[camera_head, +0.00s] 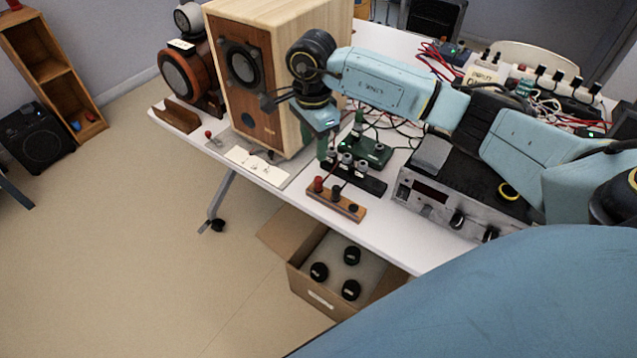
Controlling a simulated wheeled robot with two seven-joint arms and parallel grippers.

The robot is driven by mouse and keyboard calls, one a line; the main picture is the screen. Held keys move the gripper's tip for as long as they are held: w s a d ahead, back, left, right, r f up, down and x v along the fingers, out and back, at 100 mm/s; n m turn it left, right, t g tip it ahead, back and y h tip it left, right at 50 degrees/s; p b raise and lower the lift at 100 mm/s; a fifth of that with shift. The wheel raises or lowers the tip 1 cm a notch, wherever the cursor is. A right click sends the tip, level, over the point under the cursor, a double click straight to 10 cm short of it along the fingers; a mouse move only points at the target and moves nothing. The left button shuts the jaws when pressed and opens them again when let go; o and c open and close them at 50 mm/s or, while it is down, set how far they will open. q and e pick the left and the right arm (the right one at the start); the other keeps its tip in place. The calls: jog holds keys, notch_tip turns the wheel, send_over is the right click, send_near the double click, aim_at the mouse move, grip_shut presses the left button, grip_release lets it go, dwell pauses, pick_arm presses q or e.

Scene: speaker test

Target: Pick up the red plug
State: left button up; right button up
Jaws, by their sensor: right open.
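A small red plug or post (318,184) stands upright at the left end of a wooden strip (342,208) near the table's front edge, with dark posts beside it. Another small red-topped piece (208,134) stands left of the wooden speaker; I cannot tell which one is the red plug. My right gripper (328,150) points down above and behind the wooden strip, apart from the red post. It is open, and I see nothing in it. Its fingertips are hard to tell from the parts behind. My left gripper is not in view.
A large wooden speaker (275,75) stands left of my right gripper. A green board (368,150) with wires lies behind the strip, and a grey amplifier (425,200) stands right of it. A cardboard box (305,285) with black round pieces is below the table edge.

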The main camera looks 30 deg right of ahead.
aim_at(318, 178)
notch_tip(318, 178, down, 7)
jog(key=shift+s+r, duration=0.1)
jog(key=shift+s+d+f+b, duration=0.15)
jog(key=shift+f+b, duration=0.1)
jog(key=shift+f, duration=1.1)
jog(key=shift+s+d+f+b, duration=0.1)
jog(key=shift+s+f+b, duration=0.1)
jog(key=shift+f, duration=1.1)
jog(key=shift+c, duration=0.4)
grip_shut()
